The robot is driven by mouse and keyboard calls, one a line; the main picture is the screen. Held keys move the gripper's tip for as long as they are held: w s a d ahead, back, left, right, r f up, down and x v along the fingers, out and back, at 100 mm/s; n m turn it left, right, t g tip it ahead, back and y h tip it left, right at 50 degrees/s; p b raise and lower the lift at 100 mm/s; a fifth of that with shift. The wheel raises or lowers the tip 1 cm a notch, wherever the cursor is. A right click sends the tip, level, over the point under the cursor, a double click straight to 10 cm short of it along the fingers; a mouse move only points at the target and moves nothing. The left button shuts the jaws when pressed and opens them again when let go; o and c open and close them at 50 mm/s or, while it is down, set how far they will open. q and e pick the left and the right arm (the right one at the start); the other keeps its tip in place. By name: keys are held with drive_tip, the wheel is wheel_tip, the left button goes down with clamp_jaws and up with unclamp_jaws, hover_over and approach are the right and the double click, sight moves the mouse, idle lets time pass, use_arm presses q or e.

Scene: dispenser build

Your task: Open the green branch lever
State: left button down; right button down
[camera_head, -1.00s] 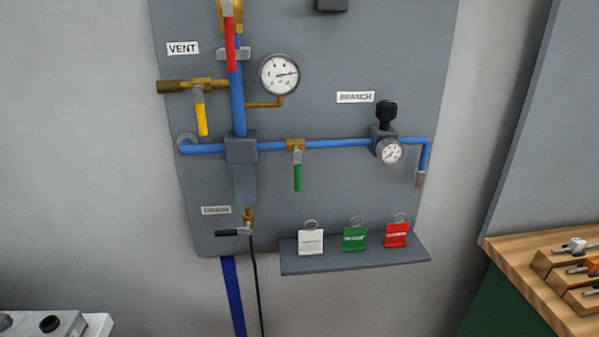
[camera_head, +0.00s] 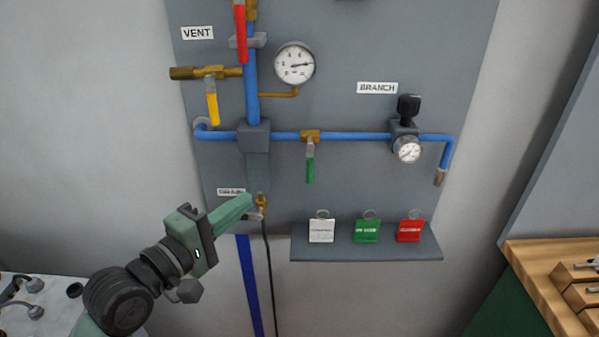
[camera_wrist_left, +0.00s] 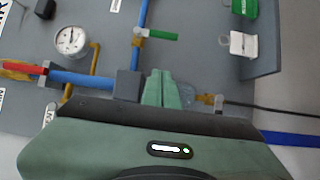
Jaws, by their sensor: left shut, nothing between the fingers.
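The green branch lever (camera_head: 310,168) hangs straight down from its brass valve (camera_head: 310,136) on the blue horizontal branch pipe (camera_head: 355,137). It is perpendicular to that pipe. In the left wrist view the green lever (camera_wrist_left: 162,36) shows ahead of the fingers, pointing right from the pipe. My left gripper (camera_head: 248,203) is shut and empty, below and left of the lever and apart from it, near the drain valve at the panel's lower part. Its fingers (camera_wrist_left: 160,90) lie together in the wrist view. My right gripper is not in view.
A shelf (camera_head: 366,254) with white, green and red tags sits below right of the lever. A yellow vent lever (camera_head: 212,102) and a red lever (camera_head: 240,32) are up left. Gauges (camera_head: 294,64) and a black-knobbed regulator (camera_head: 408,108) are on the panel. A wooden bench (camera_head: 540,252) stands right.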

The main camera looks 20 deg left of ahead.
use_arm(q)
drive_tip(key=shift+a, duration=0.1)
drive_tip(key=p, duration=0.3)
approach(310, 162)
drive_tip(key=w+a+f, duration=0.2)
drive_tip(key=w+a, duration=0.2)
drive_tip(key=w, duration=0.1)
drive_tip(key=d, duration=0.1)
drive_tip(key=w+d, duration=0.1)
drive_tip(key=d, duration=0.1)
drive_tip(key=w+d+p, duration=0.1)
drive_tip(key=shift+d+f, duration=0.15)
drive_tip(key=shift+f, duration=0.1)
drive_tip(key=shift+w+f, duration=0.1)
